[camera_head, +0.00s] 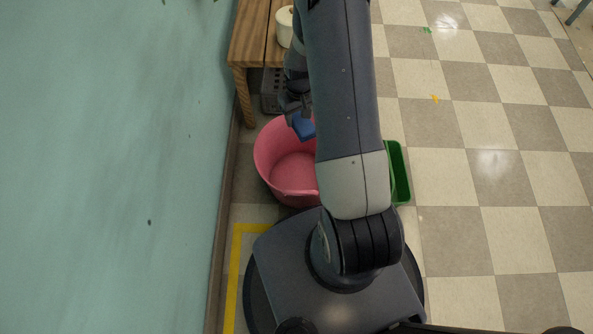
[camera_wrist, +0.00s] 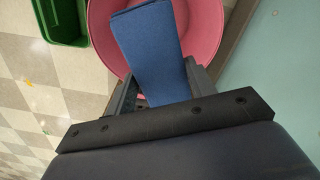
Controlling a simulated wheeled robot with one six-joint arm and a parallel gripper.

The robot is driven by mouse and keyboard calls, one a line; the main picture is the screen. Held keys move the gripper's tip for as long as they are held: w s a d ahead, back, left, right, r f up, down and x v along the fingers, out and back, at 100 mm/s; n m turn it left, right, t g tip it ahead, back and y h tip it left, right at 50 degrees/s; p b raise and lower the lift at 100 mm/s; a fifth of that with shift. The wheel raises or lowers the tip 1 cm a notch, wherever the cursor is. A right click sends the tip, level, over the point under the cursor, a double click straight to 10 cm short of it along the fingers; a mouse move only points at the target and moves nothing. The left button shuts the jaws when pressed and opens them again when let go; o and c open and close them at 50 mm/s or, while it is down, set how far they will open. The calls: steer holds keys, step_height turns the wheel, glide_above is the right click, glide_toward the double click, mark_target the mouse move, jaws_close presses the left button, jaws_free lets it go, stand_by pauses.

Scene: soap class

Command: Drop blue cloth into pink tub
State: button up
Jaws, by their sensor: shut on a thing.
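The pink tub (camera_head: 285,172) stands on the floor beside the wall, partly hidden behind my arm in the head view. Its wall and rim also show in the wrist view (camera_wrist: 207,30). The blue cloth (camera_head: 304,127) is a folded, flat-looking block held above the tub. In the wrist view the blue cloth (camera_wrist: 150,50) sits between the two fingers, with the tub behind it. My gripper (camera_head: 298,112) is shut on the cloth, over the tub's far part; its fingers also show in the wrist view (camera_wrist: 160,82).
A green bin (camera_head: 398,172) stands to the right of the tub, partly behind my arm. A wooden table (camera_head: 252,35) with a white roll (camera_head: 284,26) is beyond, and a grey crate (camera_head: 270,90) is below it. The teal wall is close on the left. Checkered floor is open at right.

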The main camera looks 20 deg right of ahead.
steer(key=f+b, duration=0.1)
steer(key=d+f+b, duration=0.1)
steer(key=f+b, duration=0.1)
steer(key=d+f+b, duration=0.1)
steer(key=b, duration=0.1)
steer(key=shift+w+f, duration=0.2)
steer(key=shift+w, duration=0.1)
steer(key=b, duration=0.1)
steer(key=d+f+b, duration=0.1)
steer(key=b, duration=0.1)
steer(key=shift+w+d+f+n, duration=0.15)
steer(key=shift+f+n, duration=0.1)
steer(key=shift+n, duration=0.05)
step_height(320, 180, down, 6)
steer(key=b, duration=0.4)
steer(key=shift+r, duration=0.1)
steer(key=o, duration=1)
steer(key=shift+r, duration=0.1)
step_height(320, 180, up, 11)
steer(key=p, duration=0.3)
steer(key=shift+f+p, duration=0.2)
steer(key=shift+p, duration=0.15)
